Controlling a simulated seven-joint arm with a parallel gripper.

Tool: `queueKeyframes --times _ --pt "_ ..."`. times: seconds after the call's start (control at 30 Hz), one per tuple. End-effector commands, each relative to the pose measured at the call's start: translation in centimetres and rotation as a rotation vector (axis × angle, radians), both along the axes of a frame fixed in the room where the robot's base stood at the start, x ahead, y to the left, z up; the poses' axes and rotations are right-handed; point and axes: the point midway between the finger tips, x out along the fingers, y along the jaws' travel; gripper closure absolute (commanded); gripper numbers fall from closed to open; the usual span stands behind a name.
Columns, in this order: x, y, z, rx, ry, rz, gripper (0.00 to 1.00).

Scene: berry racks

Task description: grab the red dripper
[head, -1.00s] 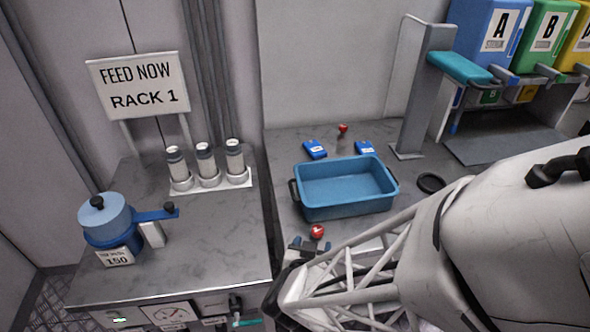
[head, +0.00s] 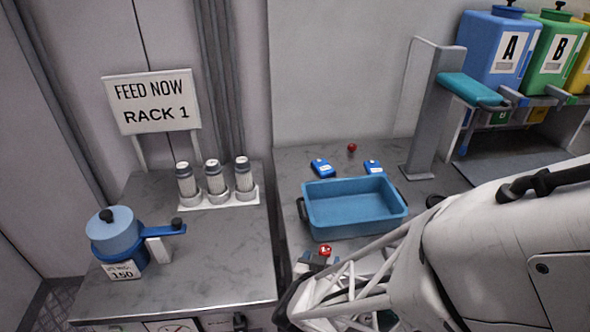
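A small round red piece with a white mark (head: 326,250), possibly the red dripper, is at the near side of the blue tray. My gripper (head: 316,262) is right beside it, just below it in the picture. The fingers are small and partly hidden by my arm, so I cannot tell whether they touch the piece or are open or shut. A second small red piece (head: 352,148) stands on the counter behind the tray, far from my gripper. I cannot tell for sure which of the two is the dripper.
The blue tray (head: 350,222) looks empty. Two blue packets (head: 321,168) lie behind it. A grey post (head: 432,115) and lettered dispensers (head: 497,45) stand at the right. The left counter holds several capped tubes (head: 215,178) and a blue pot (head: 115,232).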

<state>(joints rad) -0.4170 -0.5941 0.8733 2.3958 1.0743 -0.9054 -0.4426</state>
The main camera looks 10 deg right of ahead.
Motion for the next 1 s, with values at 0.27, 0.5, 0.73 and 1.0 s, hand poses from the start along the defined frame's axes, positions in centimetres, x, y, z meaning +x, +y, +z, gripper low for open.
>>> queueKeyframes --times 0.27,0.5,0.73,1.0 --pt "0.0 0.0 0.0 0.000 0.000 0.000 0.37" --pt "0.3 -0.2 -0.1 0.000 0.000 -0.001 0.37" --pt "1.4 -0.7 -0.6 0.000 -0.001 -0.002 0.37" --pt "3.2 -1.6 -1.5 0.000 0.001 -0.002 0.37"
